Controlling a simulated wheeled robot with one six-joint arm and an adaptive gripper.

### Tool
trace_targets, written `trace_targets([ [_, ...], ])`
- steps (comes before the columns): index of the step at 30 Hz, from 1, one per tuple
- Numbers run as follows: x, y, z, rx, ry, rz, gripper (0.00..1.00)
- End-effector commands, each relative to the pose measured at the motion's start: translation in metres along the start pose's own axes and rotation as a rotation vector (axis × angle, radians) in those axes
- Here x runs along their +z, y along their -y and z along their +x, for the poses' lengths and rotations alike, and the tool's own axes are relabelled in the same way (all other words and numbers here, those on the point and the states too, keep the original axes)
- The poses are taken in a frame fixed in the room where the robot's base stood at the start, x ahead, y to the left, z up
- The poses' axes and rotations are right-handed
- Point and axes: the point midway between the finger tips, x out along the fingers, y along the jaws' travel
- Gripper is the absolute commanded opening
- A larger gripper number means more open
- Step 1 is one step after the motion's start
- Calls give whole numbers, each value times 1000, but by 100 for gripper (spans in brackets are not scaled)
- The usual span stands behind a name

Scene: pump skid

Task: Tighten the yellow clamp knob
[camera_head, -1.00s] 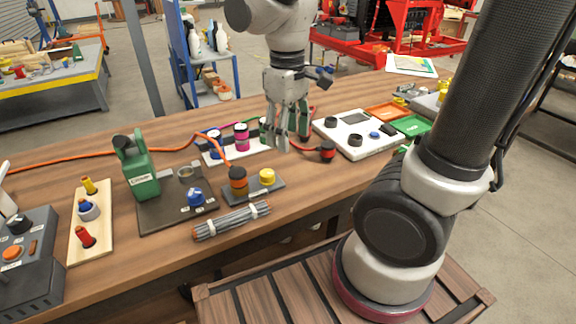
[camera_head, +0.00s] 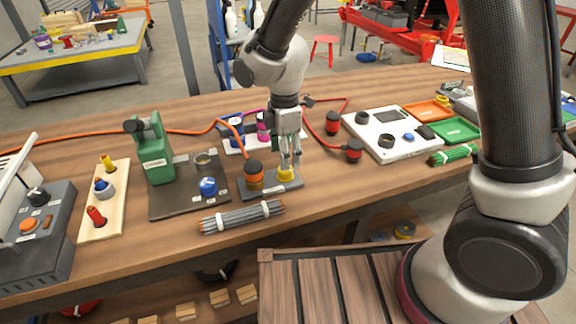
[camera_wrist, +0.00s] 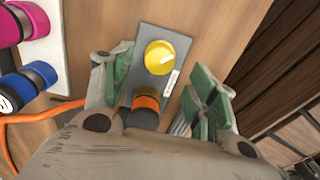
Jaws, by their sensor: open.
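The yellow clamp knob (camera_head: 286,174) sits on a small dark grey plate (camera_head: 257,190) near the front of the workbench. In the wrist view the yellow knob (camera_wrist: 160,57) shows as a round cap with a pale mark, beside a small white label on the plate. My gripper (camera_head: 289,158) hangs pointing down just above the knob. In the wrist view its green-padded fingers (camera_wrist: 160,88) are spread apart, with nothing held between them. The knob lies in line with the gap, slightly beyond the fingertips in the picture. Whether the fingers touch it cannot be told.
An orange-and-black cylinder (camera_head: 254,174) stands on the same plate, close left of the knob. A grey cable bundle (camera_head: 242,217) lies in front. A green pump (camera_head: 155,155) and blue knob (camera_head: 208,187) are left. A white panel (camera_head: 400,147) lies right.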

Motion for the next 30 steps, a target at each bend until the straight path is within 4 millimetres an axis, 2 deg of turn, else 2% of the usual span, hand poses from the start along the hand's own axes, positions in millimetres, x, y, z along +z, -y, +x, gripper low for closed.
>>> trace_targets([
  [3, 0, 1, 22, -3, 2, 1, 58],
  [9, 0, 0, 47, -2, 1, 3, 58],
  [19, 0, 0, 53, 0, 0, 3, 58],
  [20, 0, 0, 53, 0, 0, 3, 56],
  [27, 0, 0, 52, 0, 0, 4, 13],
  [30, 0, 0, 52, 0, 0, 4, 12],
])
